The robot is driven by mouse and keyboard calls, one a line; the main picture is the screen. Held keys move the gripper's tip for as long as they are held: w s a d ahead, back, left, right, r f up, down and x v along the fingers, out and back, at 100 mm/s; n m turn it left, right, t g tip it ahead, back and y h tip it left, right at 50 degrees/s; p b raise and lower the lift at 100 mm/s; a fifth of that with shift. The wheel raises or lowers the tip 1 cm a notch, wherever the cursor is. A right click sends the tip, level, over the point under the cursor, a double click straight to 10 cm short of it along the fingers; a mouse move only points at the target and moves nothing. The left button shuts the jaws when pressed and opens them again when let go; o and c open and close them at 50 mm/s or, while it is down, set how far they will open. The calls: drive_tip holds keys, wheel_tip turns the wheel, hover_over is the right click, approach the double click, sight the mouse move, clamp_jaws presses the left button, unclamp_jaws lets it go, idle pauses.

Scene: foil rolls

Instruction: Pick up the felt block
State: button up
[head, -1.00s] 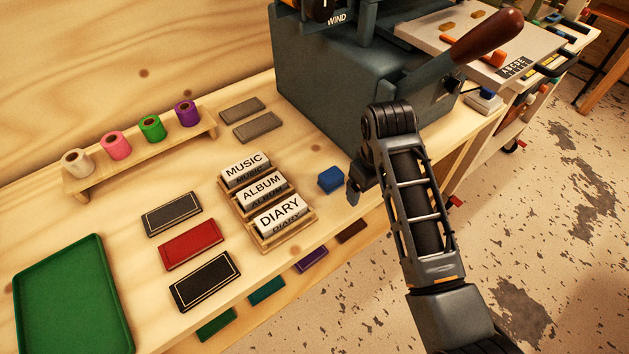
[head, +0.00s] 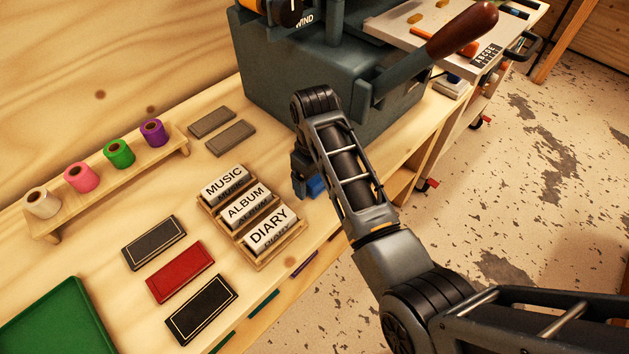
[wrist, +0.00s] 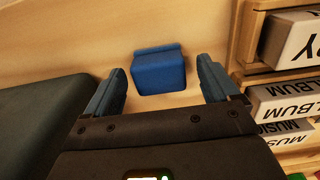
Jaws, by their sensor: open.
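The felt block is a small blue block (wrist: 160,72) lying on the wooden bench. In the wrist view it sits just beyond and between the fingertips of my gripper (wrist: 160,85). The fingers are apart and nothing is between them that they grip. In the head view my gripper (head: 303,180) is low over the bench, right of the label rack, and the blue block (head: 316,187) is partly hidden behind my arm.
A wooden rack (head: 283,257) with MUSIC, ALBUM and DIARY blocks stands close left of my gripper. The dark machine (head: 290,110) stands close behind. Books, a spool stand (head: 175,156) and a green tray (head: 75,325) are farther left.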

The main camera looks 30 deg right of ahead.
drive_tip(key=shift+f, duration=0.45)
drive_tip(key=c, duration=1.1)
